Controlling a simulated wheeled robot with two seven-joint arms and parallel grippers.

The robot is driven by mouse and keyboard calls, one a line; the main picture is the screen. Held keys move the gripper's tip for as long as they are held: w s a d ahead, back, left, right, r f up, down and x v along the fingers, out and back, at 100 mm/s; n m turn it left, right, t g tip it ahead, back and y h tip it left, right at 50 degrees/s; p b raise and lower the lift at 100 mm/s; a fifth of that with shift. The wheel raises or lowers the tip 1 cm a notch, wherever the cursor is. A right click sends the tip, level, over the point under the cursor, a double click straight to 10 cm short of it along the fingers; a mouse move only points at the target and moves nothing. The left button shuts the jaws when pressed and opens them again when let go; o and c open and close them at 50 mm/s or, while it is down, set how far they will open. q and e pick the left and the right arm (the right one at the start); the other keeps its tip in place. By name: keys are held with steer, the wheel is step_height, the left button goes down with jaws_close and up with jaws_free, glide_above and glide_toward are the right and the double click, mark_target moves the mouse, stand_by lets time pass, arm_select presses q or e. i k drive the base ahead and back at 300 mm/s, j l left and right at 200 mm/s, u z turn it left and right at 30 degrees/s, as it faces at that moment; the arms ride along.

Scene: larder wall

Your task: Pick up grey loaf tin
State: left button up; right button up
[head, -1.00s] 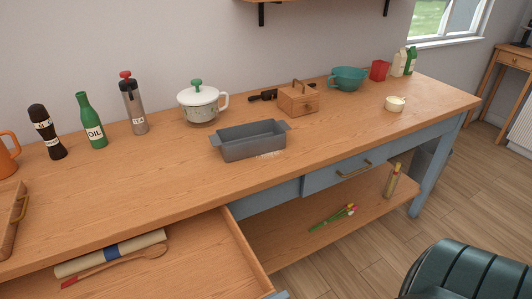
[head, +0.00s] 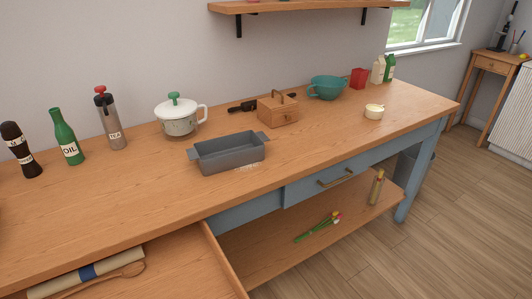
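The grey loaf tin (head: 229,153) stands upright on the wooden counter, near the middle of the head view. It is rectangular, with a flat handle at each end and small pale lettering by its front right corner. Its inside looks empty. Neither of my grippers shows in the head view.
A white lidded pot (head: 178,117) stands behind the tin to the left, and a wooden box (head: 278,110) behind it to the right. A teal bowl (head: 327,87) is further right. An open drawer (head: 213,262) juts out at front left. Counter left of the tin is clear.

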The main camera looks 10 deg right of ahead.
mark_target(213, 156)
steer(key=i+l, duration=0.25)
steer(key=l, duration=0.2)
steer(key=i+l+z, duration=0.15)
steer(key=l, duration=0.35)
steer(key=i+l, duration=0.35)
steer(key=i+l+z, duration=0.15)
steer(key=l, duration=0.35)
steer(key=i, duration=0.1)
